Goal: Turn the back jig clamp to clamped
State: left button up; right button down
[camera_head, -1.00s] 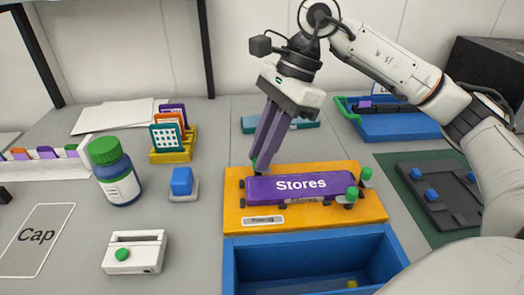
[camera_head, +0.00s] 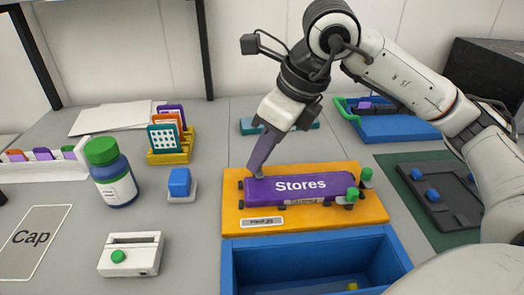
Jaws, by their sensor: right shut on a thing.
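The orange jig (camera_head: 375,211) lies on the table and holds a purple block labelled "Stores" (camera_head: 300,186). Two green clamp knobs show at its right end, one farther back (camera_head: 366,174) and one nearer (camera_head: 352,195). My right gripper (camera_head: 254,172) points down at the jig's back left corner, beside the block's left end. My left gripper is not in view.
A blue bin (camera_head: 232,270) stands directly in front of the jig. A blue block on a small stand (camera_head: 180,184), a green-capped bottle (camera_head: 113,178) and a white device (camera_head: 131,255) are to the left. A dark tray (camera_head: 440,190) lies right. A yellow card holder (camera_head: 171,156) stands behind.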

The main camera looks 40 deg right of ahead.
jog(key=shift+a+m+h, duration=0.1)
jog(key=shift+m+h, duration=0.3)
jog(key=shift+m, duration=0.8)
jog(key=c, duration=1.7)
grip_release()
jog(key=p+v, duration=0.2)
jog(key=v, duration=0.8)
jog(key=shift+s+a+r, duration=0.1)
jog(key=shift+s+r, duration=0.05)
jog(key=shift+s, duration=0.05)
